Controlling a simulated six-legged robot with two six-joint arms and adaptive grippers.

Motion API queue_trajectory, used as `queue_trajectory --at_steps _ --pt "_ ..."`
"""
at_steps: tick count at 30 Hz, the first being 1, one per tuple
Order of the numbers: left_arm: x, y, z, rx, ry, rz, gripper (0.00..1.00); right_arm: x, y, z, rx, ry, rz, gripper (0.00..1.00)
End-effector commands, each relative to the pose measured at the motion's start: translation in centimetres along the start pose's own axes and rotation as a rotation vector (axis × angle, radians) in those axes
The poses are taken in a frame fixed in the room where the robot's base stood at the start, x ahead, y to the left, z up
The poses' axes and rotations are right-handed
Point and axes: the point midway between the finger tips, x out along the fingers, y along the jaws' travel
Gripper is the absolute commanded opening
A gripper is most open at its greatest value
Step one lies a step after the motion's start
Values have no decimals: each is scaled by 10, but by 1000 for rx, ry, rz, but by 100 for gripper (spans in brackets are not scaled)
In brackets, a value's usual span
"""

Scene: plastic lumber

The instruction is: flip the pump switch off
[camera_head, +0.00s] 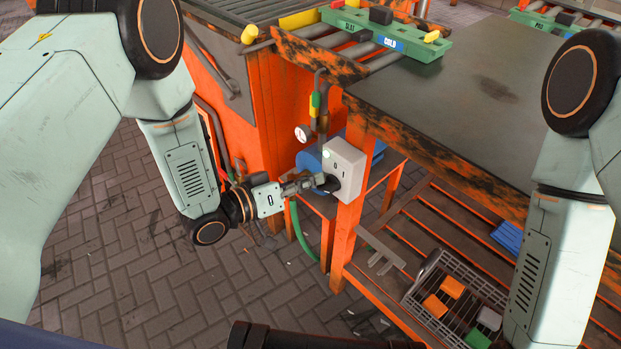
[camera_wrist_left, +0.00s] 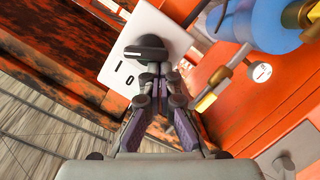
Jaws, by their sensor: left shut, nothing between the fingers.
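The pump switch is a white box (camera_head: 345,160) on an orange post, with a dark knob (camera_head: 327,184) on its face. In the left wrist view the white box (camera_wrist_left: 150,22) carries a black knob (camera_wrist_left: 146,48) with a pale line at its left end, and I and O marks beside it. I cannot tell which mark it points to. My left gripper (camera_head: 312,184) is shut and empty, its fingertips (camera_wrist_left: 152,75) right at the knob and overlapping its lower edge; contact is unclear. My right gripper is out of view.
A blue pump body (camera_head: 308,160), a gauge (camera_head: 301,134) and pipes sit close beside the switch. A grey tabletop (camera_head: 450,110) lies right of it. A wire basket (camera_head: 455,290) with colored blocks rests on slats below. Paved floor is open at left.

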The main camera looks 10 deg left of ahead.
Motion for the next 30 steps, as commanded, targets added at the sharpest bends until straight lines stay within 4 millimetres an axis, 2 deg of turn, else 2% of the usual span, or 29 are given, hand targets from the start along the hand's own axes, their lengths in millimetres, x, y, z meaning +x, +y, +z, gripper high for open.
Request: queue_trajectory --at_steps 30 --pt "1 -7 6 -257 -4 64 0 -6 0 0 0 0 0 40"
